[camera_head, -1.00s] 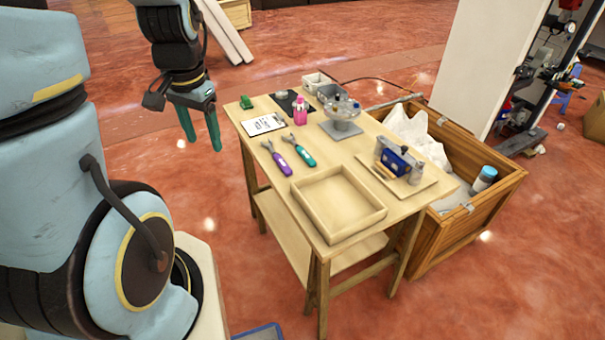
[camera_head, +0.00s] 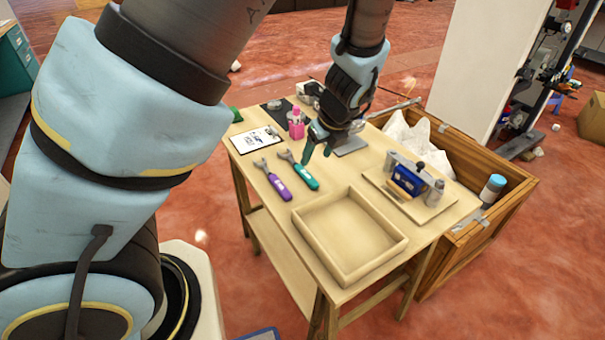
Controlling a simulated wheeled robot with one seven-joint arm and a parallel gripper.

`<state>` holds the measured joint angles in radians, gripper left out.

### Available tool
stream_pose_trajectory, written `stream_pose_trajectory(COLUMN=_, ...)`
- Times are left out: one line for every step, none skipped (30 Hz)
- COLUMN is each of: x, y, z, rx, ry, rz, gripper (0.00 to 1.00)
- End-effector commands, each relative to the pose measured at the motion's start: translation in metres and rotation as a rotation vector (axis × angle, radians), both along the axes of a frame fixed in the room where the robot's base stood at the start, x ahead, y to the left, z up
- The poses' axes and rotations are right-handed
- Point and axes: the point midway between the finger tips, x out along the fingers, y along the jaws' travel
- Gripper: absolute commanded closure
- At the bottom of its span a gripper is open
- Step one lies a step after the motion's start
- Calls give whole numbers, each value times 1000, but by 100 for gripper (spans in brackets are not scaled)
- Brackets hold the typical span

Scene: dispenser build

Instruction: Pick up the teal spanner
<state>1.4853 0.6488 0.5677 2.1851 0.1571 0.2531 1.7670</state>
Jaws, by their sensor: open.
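The teal spanner (camera_head: 305,177) lies flat on the wooden table (camera_head: 262,218), its grey head pointing up and left. A purple spanner (camera_head: 279,187) lies beside it on the left, a small gap apart. My gripper (camera_head: 317,155) is open and empty, above the table close to the teal spanner's upper right side. Its teal fingers point down and seem not to touch the spanner, though the exact height is hard to tell.
An empty wooden tray (camera_head: 349,270) lies in front of the spanners. A board (camera_head: 450,196) with a blue device is at the right. A wooden crate (camera_head: 478,240) stands beside the table.

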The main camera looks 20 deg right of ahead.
Motion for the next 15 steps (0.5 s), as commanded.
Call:
stream_pose_trajectory(x=4, y=2, z=-8, rx=4, ry=0, rz=3, gripper=35)
stream_pose_trajectory(x=6, y=3, z=-12, rx=5, ry=0, rz=4, gripper=35)
stream_pose_trajectory(x=9, y=3, z=-18, rx=3, ry=1, rz=5, gripper=35)
stream_pose_trajectory(x=10, y=3, z=-22, rx=3, ry=1, rz=3, gripper=35)
stream_pose_trajectory(x=11, y=3, z=-26, rx=3, ry=1, rz=3, gripper=35)
stream_pose_trajectory(x=13, y=4, z=-30, rx=2, ry=0, rz=4, gripper=35)
stream_pose_trajectory(x=15, y=4, z=-33, rx=1, ry=1, rz=5, gripper=35)
stream_pose_trajectory(x=15, y=4, z=-35, rx=1, ry=1, rz=5, gripper=35)
stream_pose_trajectory(x=16, y=4, z=-38, rx=1, ry=1, rz=5, gripper=35)
stream_pose_trajectory(x=17, y=4, z=-39, rx=0, ry=1, rz=4, gripper=35)
stream_pose_trajectory(x=18, y=4, z=-40, rx=0, ry=1, rz=4, gripper=35)
stream_pose_trajectory(x=19, y=5, z=-42, rx=-1, ry=1, rz=4, gripper=35)
stream_pose_trajectory(x=20, y=5, z=-43, rx=0, ry=1, rz=5, gripper=35)
stream_pose_trajectory(x=22, y=6, z=-45, rx=0, ry=1, rz=7, gripper=35)
stream_pose_trajectory(x=24, y=6, z=-49, rx=1, ry=1, rz=7, gripper=35)
